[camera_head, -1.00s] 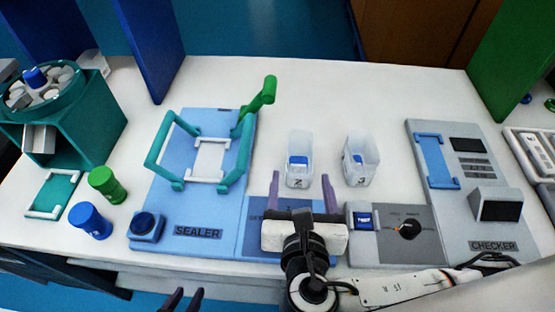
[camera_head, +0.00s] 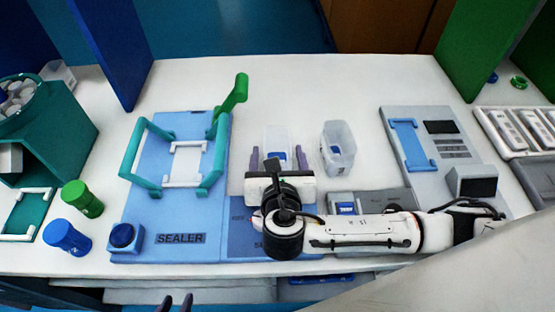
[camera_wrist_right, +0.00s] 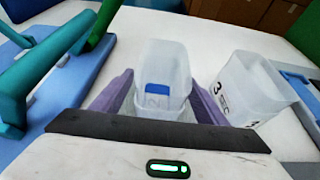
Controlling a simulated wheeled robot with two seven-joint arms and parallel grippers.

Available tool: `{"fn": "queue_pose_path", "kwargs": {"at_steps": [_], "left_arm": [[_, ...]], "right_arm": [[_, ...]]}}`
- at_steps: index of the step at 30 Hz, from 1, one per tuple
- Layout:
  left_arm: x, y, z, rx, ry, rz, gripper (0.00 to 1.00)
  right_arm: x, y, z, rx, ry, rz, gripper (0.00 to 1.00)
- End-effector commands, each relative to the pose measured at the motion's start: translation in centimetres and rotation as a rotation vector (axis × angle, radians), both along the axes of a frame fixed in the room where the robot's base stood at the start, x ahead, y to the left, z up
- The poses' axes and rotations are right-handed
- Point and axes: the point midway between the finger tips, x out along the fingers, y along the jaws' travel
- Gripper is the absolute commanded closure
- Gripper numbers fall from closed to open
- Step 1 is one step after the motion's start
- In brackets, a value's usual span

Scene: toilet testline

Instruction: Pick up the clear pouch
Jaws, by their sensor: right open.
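A clear pouch-like translucent container (camera_head: 278,136) with a blue patch inside stands upright in the middle of the table. In the right wrist view this container (camera_wrist_right: 165,62) stands between the two purple fingers. My right gripper (camera_head: 279,160) is open, with its fingers on either side of the container's lower part; I cannot tell whether they touch it. The wrist view also shows the right gripper (camera_wrist_right: 160,98). A second clear container (camera_head: 338,150), marked 3 in the wrist view (camera_wrist_right: 250,88), stands just to the right. My left gripper (camera_head: 177,302) shows only its separated fingertips at the bottom edge.
The blue sealer (camera_head: 165,215) with teal frame and green handle (camera_head: 233,97) lies left of the right gripper. The grey checker (camera_head: 420,125) is at right. Blue (camera_head: 68,237) and green (camera_head: 82,199) cylinders stand at left. The table behind the containers is clear.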

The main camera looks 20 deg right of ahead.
Motion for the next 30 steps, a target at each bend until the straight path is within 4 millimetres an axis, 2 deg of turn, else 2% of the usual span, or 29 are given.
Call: {"fn": "queue_pose_path", "kwargs": {"at_steps": [5,12,19,22,30], "left_arm": [[0.0,0.0,0.0,0.000,0.000,0.000,0.69],[-0.1,0.0,0.0,0.000,0.002,0.001,0.69],[-0.3,0.0,-0.1,0.000,0.005,0.000,0.69],[-0.3,0.0,0.0,0.000,0.005,0.000,0.69],[-0.3,0.0,0.9,0.000,0.005,0.000,0.69]], "right_arm": [[0.0,0.0,0.0,0.000,0.000,0.000,0.34],[0.0,0.0,0.0,0.000,0.000,0.000,0.75],[0.0,0.0,0.1,0.001,0.000,0.000,0.76],[0.0,0.0,0.8,0.003,-0.002,0.000,0.76],[0.0,0.1,5.9,0.005,-0.005,0.000,0.76]]}}
